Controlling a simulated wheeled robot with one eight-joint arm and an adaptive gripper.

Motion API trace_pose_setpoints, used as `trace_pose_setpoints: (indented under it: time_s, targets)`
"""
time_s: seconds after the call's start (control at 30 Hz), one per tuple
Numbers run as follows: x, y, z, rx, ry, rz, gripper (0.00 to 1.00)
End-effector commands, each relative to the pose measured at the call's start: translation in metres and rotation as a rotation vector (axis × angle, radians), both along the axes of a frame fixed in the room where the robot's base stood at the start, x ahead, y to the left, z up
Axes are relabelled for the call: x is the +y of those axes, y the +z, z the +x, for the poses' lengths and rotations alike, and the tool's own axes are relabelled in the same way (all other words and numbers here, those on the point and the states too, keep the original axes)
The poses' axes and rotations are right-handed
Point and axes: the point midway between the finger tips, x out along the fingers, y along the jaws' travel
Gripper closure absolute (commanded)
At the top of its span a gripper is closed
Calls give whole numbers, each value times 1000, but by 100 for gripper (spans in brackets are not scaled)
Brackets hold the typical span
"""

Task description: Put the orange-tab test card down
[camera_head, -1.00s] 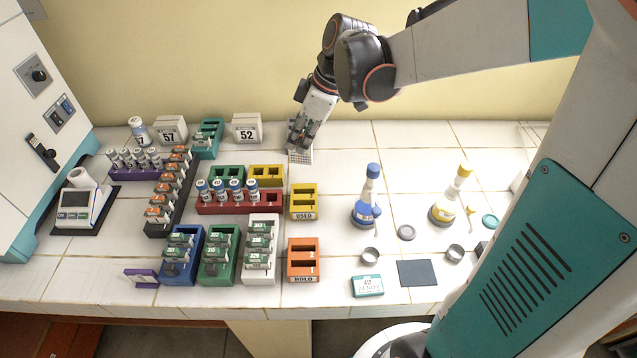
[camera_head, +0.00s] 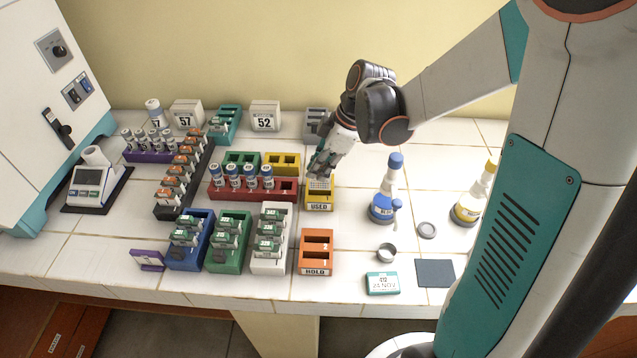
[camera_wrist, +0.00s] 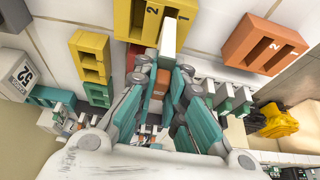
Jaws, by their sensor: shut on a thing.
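My gripper (camera_head: 321,170) is just above the yellow rack marked USED (camera_head: 319,206), in front of the wall-side row. In the wrist view, the fingers (camera_wrist: 163,78) are closed on a slim test card, whose white end (camera_wrist: 168,38) sticks out past the fingertips. The yellow rack, with slots numbered 1 and 2, also shows in the wrist view (camera_wrist: 128,22). The card's end overlaps the rack's edge by slot 1 there; I cannot tell whether it touches. The card is mostly hidden by my gripper in the head view.
The orange HOLD rack (camera_head: 316,254) stands in front with empty slots. A red rack (camera_head: 283,195) with blue-capped vials is close on the left. A blue-capped flask (camera_head: 385,203) stands to the right. A grey rack (camera_head: 318,122) is behind my arm.

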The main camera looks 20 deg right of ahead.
Motion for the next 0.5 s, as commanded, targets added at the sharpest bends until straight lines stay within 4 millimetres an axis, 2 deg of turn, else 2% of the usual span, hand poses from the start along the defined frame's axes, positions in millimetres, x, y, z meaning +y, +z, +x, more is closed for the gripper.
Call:
trace_pose_setpoints:
  time_s: [0.17, 0.4, 0.5]
  targets:
    - [0, -10, 0, 0, 0, 0, 100]
    - [0, -44, 0, 0, 0, 0, 100]
    - [0, -48, 0, 0, 0, 0, 100]
